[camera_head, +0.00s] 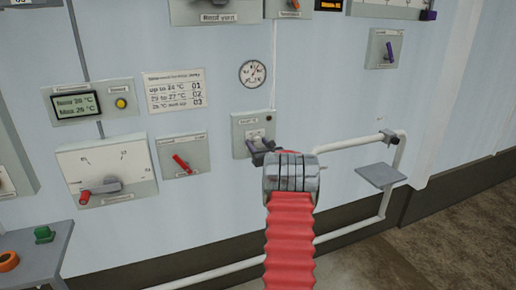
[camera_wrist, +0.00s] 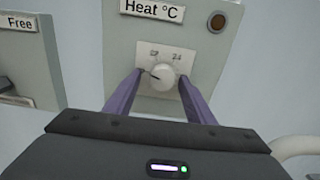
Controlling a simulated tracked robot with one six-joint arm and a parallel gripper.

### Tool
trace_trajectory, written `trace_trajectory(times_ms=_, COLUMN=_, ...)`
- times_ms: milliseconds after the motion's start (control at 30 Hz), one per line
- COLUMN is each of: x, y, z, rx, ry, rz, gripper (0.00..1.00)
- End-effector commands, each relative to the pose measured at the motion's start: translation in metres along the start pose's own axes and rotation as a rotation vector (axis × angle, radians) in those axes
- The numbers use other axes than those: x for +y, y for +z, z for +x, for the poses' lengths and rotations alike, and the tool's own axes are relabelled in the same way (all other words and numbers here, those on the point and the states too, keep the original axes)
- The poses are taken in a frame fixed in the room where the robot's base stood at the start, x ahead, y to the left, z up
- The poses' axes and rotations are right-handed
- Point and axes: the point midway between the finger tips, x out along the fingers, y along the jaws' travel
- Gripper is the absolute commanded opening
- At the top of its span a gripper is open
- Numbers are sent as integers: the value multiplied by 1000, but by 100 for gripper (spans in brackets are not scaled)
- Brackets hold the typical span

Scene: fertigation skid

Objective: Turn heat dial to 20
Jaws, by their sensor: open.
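The heat dial is a round white knob (camera_wrist: 164,77) on a grey panel labelled "Heat °C" (camera_wrist: 151,10) in the wrist view. A dark pointer mark on the knob points left and slightly up. Small numbers stand above it; the right one looks like 24, the left one is unclear. My gripper (camera_wrist: 160,82) is open, with one purple finger on each side of the knob; I cannot tell whether either finger touches it. In the head view my gripper (camera_head: 262,146) is in front of the small grey heat panel (camera_head: 252,121), hiding its lower part.
A brown round lamp or button (camera_wrist: 217,22) is at the panel's upper right. A panel labelled "Free" (camera_wrist: 18,24) is to the left. The head view shows a gauge (camera_head: 252,73) above, a red-handled switch (camera_head: 182,163) to the left, and white pipe (camera_head: 350,148) with a small shelf (camera_head: 381,175) to the right.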

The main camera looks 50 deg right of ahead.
Motion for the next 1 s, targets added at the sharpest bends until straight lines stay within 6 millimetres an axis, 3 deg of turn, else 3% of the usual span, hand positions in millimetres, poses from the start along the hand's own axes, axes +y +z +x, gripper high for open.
trace_trajectory(times_ms=367, x=-2, y=1, z=-24, rx=-1, ry=-3, rz=0, gripper=49)
trace_trajectory(times_ms=1000, x=0, y=-1, z=-108, rx=1, ry=-1, rz=0, gripper=49)
